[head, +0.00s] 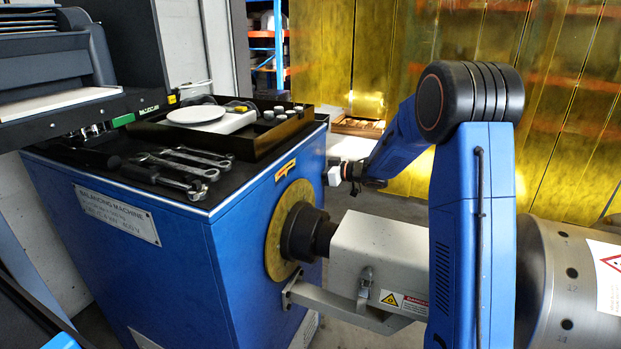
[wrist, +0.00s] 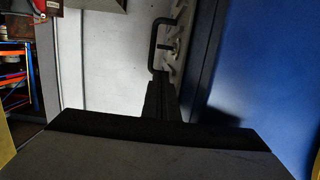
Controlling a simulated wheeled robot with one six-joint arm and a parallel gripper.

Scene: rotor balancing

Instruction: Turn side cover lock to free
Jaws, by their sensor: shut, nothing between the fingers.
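My gripper (wrist: 160,95) shows in the wrist view as dark fingers together, with nothing seen between them. In the head view my arm reaches behind the right side of the blue balancing machine (head: 120,270), and its fingertips cannot be made out there. In the wrist view a black bar handle (wrist: 153,45) on a grey surface lies just beyond the fingertips, with small pale metal pieces beside it. A plain blue panel (wrist: 270,60) fills the right of that view. I cannot make out the side cover lock or its position for certain.
A black tray (head: 275,135) and several wrenches (head: 190,158) lie on the machine top. A large cylindrical rotor (head: 575,275) and a grey spindle housing (head: 385,250) stand in front, close to my arm. Yellow curtains (head: 340,50) hang behind.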

